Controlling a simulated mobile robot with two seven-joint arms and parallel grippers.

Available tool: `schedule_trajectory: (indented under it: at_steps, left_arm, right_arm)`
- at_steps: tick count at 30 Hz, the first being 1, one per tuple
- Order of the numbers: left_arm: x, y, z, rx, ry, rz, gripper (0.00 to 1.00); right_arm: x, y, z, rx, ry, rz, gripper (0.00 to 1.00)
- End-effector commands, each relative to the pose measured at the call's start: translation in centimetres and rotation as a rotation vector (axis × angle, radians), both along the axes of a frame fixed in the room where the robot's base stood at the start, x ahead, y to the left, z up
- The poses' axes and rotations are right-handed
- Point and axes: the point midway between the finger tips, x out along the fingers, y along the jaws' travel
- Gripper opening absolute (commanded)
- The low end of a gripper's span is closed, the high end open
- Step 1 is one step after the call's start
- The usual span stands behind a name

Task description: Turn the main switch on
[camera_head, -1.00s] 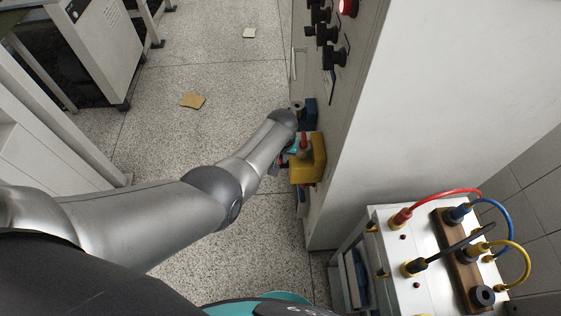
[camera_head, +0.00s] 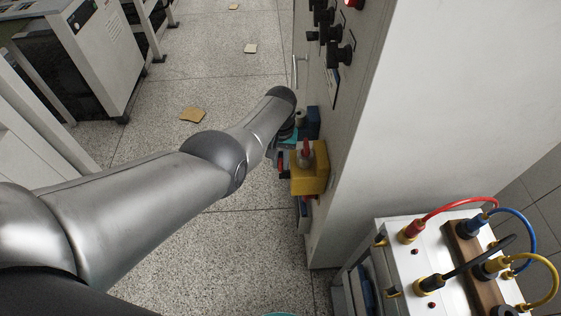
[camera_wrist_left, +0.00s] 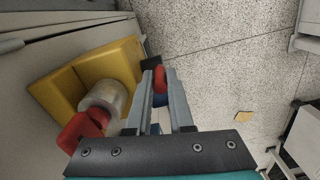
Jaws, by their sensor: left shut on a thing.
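The switch unit is a yellow box (camera_head: 309,180) on the side of the grey cabinet (camera_head: 338,130). In the left wrist view the yellow box (camera_wrist_left: 112,68) carries a pale grey cylinder (camera_wrist_left: 104,97) and a red knob (camera_wrist_left: 84,130). My left gripper (camera_head: 284,150) is beside the box, largely hidden by my own arm in the head view. In the left wrist view its fingers (camera_wrist_left: 166,85) are close together, to the right of the cylinder, around a red handle (camera_wrist_left: 160,76). A blue part shows below the red one. How the handle joins the box is hidden.
Black knobs (camera_head: 340,54) and a red lamp (camera_head: 353,3) are higher on the cabinet. A white box (camera_head: 412,270) with coloured cables stands at the lower right. Cardboard scraps (camera_head: 192,115) lie on the speckled floor, which is otherwise open between the cabinet and the left-hand equipment.

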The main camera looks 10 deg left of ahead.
Motion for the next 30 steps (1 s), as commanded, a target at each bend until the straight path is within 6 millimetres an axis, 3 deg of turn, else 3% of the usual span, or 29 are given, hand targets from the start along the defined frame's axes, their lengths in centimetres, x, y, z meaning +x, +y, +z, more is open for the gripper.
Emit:
schedule_trajectory:
  at_steps: [5,6,9,20,30]
  left_arm:
    - [0.0,0.2,0.0,0.003,0.001,0.002,0.00]
    - [0.0,0.2,0.0,0.003,0.001,0.002,0.22]
    - [0.0,0.2,0.0,0.003,0.001,0.002,0.32]
    - [0.0,0.0,0.6,0.000,-0.001,0.001,0.32]
    - [0.1,0.0,5.3,0.000,-0.002,0.001,0.32]
  right_arm:
    - [0.1,0.0,0.0,0.000,-0.001,0.001,0.50]
    - [0.1,0.0,0.0,0.001,-0.001,0.001,0.50]
    - [0.1,0.1,0.0,0.001,-0.002,0.001,0.50]
    - [0.1,0.1,0.5,0.002,-0.003,0.001,0.50]
    - [0.1,0.1,3.9,0.002,-0.003,0.001,0.50]
